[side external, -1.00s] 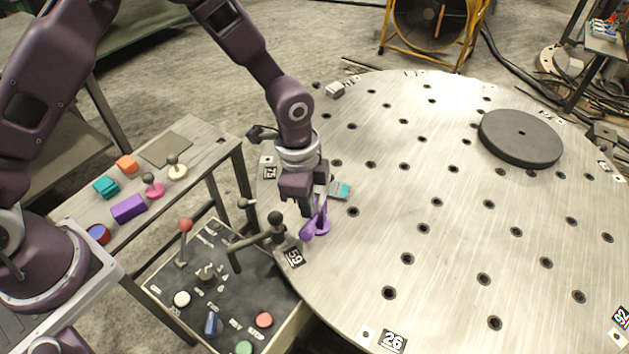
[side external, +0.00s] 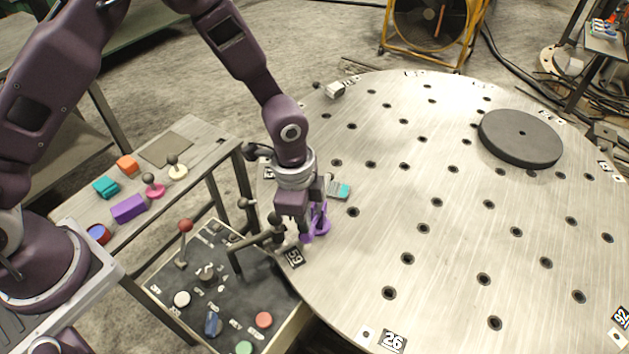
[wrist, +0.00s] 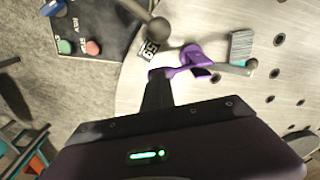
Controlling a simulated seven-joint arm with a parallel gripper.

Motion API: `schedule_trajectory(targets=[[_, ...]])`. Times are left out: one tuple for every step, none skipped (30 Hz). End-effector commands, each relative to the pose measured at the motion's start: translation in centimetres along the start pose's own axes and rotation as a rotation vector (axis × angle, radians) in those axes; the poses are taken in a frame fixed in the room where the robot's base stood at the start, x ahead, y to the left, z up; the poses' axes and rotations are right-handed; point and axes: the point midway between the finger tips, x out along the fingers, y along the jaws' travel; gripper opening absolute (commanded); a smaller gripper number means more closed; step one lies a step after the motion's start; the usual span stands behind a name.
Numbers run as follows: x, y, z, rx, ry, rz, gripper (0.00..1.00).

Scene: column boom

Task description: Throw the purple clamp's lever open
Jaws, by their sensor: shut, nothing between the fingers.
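The purple clamp (side external: 322,226) stands on the round metal table near its left edge, by the 59 tag. It also shows in the wrist view (wrist: 195,58), with its lever (wrist: 165,73) stretching left toward my fingertips. My gripper (side external: 299,236) is shut and empty, pointing down beside the clamp on its left. In the wrist view the shut fingers (wrist: 158,88) are right at the lever's end; I cannot tell whether they touch it. In the side view my fingers hide part of the clamp.
A grey and teal clamp (side external: 340,190) sits just behind the purple one. A ball-ended handle (side external: 275,219) rises close to the left of my gripper, by a control panel (side external: 240,290) with knobs and buttons. A dark disc (side external: 520,138) lies far right; the table between is clear.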

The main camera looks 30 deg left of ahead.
Motion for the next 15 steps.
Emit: schedule_trajectory(targets=[[0.1,0.1,0.1,0.000,-0.002,0.002,0.00],[0.1,0.1,0.1,0.000,-0.002,0.002,0.00],[0.0,0.0,0.1,0.000,-0.002,0.002,0.00],[-0.1,-0.1,0.1,0.000,-0.001,0.001,0.00],[-0.3,-0.3,0.1,-0.001,0.000,0.001,0.00],[-0.8,-0.6,0.1,-0.001,0.001,0.000,0.00],[-1.3,-1.1,0.1,-0.002,0.002,-0.002,0.00],[-1.9,-1.5,0.2,-0.003,0.002,-0.002,0.00],[-2.9,-2.2,0.2,-0.005,0.003,-0.004,0.00],[-3.6,-2.7,0.3,-0.004,0.004,-0.004,0.00],[-4.6,-2.1,0.3,0.001,0.004,-0.004,0.00],[-5.7,-1.5,0.4,0.002,0.003,-0.003,0.00],[-6.6,-1.1,0.4,0.001,0.004,-0.004,0.00],[-7.4,-0.8,0.4,0.000,0.003,-0.003,0.00],[-8.4,-0.4,0.5,0.000,0.003,-0.004,0.00]])
